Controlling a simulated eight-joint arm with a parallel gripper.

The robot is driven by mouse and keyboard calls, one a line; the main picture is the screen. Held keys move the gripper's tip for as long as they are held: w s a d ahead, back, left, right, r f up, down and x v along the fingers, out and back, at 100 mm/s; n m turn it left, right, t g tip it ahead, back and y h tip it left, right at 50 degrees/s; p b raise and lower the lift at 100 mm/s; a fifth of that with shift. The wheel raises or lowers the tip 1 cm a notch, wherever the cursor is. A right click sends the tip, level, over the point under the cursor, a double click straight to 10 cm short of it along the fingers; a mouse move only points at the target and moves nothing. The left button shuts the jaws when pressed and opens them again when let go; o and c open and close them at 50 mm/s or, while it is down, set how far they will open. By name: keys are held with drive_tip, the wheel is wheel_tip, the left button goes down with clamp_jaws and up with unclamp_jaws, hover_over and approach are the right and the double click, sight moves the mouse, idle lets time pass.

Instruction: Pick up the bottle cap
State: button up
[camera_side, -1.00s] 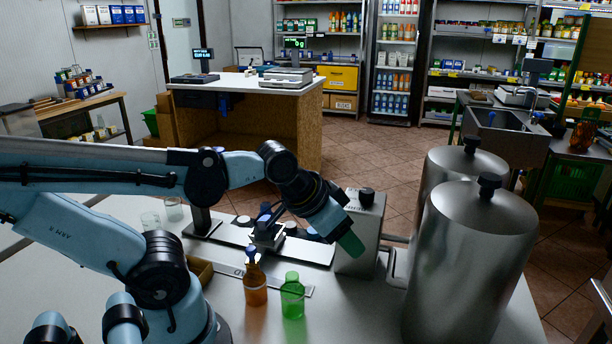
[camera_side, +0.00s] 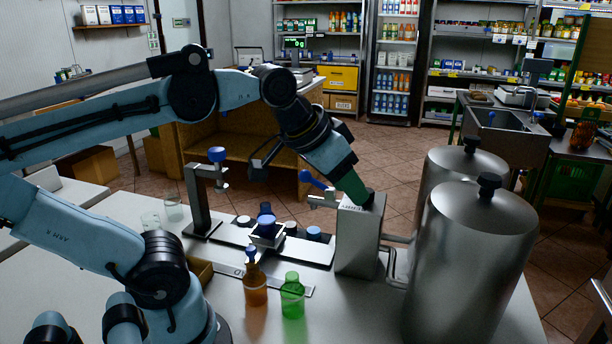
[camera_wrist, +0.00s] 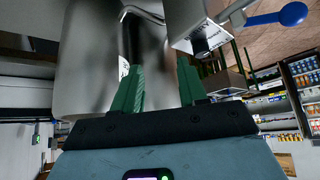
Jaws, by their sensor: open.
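My gripper (camera_side: 357,191) is raised beside the upright grey metal box (camera_side: 359,238), its green fingers pointing down and right. In the wrist view its fingers (camera_wrist: 158,70) are apart, with nothing between them. Several small round pieces sit along a flat metal rail; a dark blue one (camera_side: 266,223) stands on a pale square block, with a lighter blue one (camera_side: 313,232) to its right. I cannot tell which is the bottle cap. An amber bottle (camera_side: 255,288) with a blue top and a green bottle (camera_side: 292,297) stand in front of the rail.
Two large steel canisters (camera_side: 467,270) stand at the right. A post with a blue knob (camera_side: 217,155) rises at the rail's left end, and a blue-handled lever (camera_side: 313,180) sticks out near the box. Clear cups (camera_side: 173,209) stand at the left.

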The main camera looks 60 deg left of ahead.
drive_tip(key=a+r+m+g+h, duration=0.1)
drive_tip(key=a+m+g+h, duration=0.2)
drive_tip(key=a, duration=2)
drive_tip(key=m+y, duration=0.1)
drive_tip(key=m, duration=0.1)
approach(316, 230)
wheel_tip(316, 230, down, 3)
drive_tip(key=shift+w+d+r, duration=0.1)
drive_tip(key=shift+w+d, duration=0.05)
drive_tip(key=shift+d, duration=0.05)
drive_tip(key=shift+w+x, duration=0.15)
drive_tip(key=shift+x, duration=1.15)
drive_tip(key=shift+w+x, duration=0.1)
drive_tip(key=shift+x, duration=1.2)
drive_tip(key=shift+r, duration=0.1)
drive_tip(key=c, duration=0.6)
drive_tip(key=shift+r, duration=0.15)
drive_tip(key=shift+c, duration=0.2)
